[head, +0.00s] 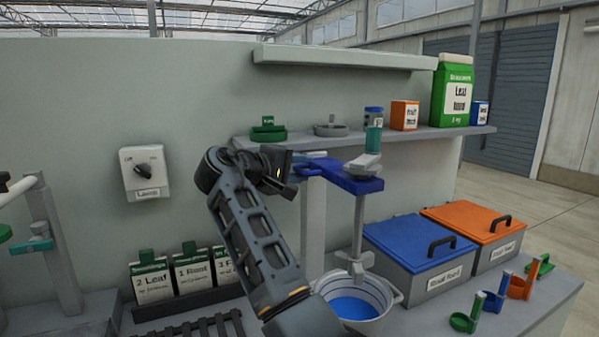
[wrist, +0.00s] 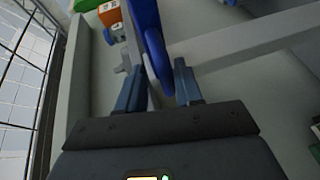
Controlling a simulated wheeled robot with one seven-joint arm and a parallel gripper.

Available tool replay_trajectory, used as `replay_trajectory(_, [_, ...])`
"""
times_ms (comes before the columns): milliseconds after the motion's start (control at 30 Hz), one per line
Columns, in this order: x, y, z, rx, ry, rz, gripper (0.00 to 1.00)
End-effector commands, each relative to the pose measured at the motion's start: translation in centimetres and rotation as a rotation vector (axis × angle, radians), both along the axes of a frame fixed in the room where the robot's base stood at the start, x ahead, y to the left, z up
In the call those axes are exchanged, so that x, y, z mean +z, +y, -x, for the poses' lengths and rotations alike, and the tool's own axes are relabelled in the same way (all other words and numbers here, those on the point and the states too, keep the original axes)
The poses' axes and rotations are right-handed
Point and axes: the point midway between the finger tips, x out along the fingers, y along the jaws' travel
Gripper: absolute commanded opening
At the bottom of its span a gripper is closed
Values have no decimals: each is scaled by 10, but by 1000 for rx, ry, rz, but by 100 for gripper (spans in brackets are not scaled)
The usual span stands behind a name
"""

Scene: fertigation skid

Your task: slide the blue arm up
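The blue arm (head: 355,180) is a flat bar sticking out level from a pale upright post (head: 313,220). A grey stirrer rod (head: 358,222) hangs from its outer end into a white bucket (head: 393,298) with blue liquid. My gripper (head: 312,158) is at the post end of the blue arm, partly hidden by my own wrist. In the wrist view the two fingers of my gripper (wrist: 156,72) stand apart, with the blue arm (wrist: 152,42) running between them. I see no clear grip on it; whether a finger touches it is hard to tell.
A shelf (head: 440,134) with bottles, boxes and small holders runs behind the blue arm. A blue-lidded bin (head: 415,245) and an orange-lidded bin (head: 475,222) stand to the right. A wall switch (head: 145,172) and seed packets (head: 152,280) are left of my arm.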

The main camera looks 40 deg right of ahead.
Motion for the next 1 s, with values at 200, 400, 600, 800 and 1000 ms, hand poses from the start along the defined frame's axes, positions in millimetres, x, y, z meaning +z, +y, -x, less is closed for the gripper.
replay_trajectory(200, [0, 1, 0, 2, 0, 0, 40])
replay_trajectory(400, [-2, 4, 0, 1, 2, -1, 40])
replay_trajectory(600, [2, 32, 3, 5, -1, -1, 40])
replay_trajectory(800, [9, 62, 6, 4, 0, -1, 40])
replay_trajectory(1000, [13, 76, 9, 2, 0, 0, 40])
